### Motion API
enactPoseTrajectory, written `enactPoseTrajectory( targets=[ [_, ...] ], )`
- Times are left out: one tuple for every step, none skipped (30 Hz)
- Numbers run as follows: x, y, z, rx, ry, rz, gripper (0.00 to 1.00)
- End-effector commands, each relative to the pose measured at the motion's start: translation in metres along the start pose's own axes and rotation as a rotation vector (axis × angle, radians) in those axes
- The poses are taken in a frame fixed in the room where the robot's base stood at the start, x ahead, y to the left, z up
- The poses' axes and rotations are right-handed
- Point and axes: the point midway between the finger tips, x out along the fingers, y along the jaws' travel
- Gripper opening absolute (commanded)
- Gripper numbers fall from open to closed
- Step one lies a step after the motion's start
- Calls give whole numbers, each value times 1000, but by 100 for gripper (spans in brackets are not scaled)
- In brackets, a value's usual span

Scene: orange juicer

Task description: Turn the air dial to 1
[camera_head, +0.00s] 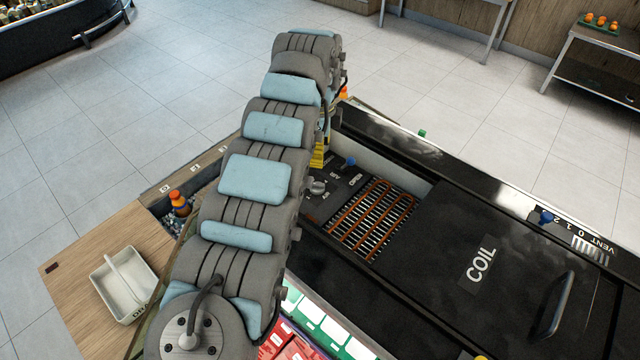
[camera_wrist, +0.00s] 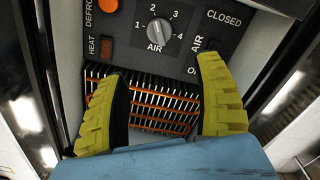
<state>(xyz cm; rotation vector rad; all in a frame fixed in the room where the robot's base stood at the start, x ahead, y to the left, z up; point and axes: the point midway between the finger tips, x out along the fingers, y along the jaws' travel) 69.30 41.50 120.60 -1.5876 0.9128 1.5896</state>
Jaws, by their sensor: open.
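The air dial (camera_wrist: 160,31) is a round grey knob on a dark panel in the wrist view, with 1 to 4 printed around it and AIR below. The 1 is on its left. Its exact pointer setting is hard to read. In the head view the dial (camera_head: 318,187) is small, just right of my arm. My gripper (camera_wrist: 163,68) is open and empty. Its two yellow ridged fingers stand apart below the dial in the wrist view, not visibly touching it. In the head view a yellow part of my gripper (camera_head: 319,154) shows; my arm hides the rest.
An orange button (camera_wrist: 107,6) and a heat switch (camera_wrist: 107,47) sit left of the dial. An orange heating coil over a grille (camera_head: 372,218) lies beside the panel. A blue knob (camera_head: 350,161) is near the dial. A black COIL cover (camera_head: 500,225) lies right.

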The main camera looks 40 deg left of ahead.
Motion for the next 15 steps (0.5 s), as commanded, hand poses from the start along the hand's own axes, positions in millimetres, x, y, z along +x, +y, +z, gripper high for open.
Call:
enactPoseTrajectory(
  targets=[
    [9,0,1,-2,1,1,68],
    [14,0,1,-2,1,0,68],
    [21,0,1,-1,1,1,68],
    [26,0,1,-1,0,2,68],
    [32,1,1,-1,0,3,68],
    [39,1,0,-1,0,4,68],
    [44,1,0,-1,0,3,68],
    [50,0,0,0,1,1,68],
    [57,0,-1,0,1,1,68],
    [62,0,-1,0,2,1,68],
    [67,0,0,0,2,2,68],
    [74,1,0,0,1,2,68],
    [79,0,-1,0,1,1,68],
    [84,0,0,-1,1,-1,68],
    [90,-1,0,-1,0,-2,68]
  ],
)
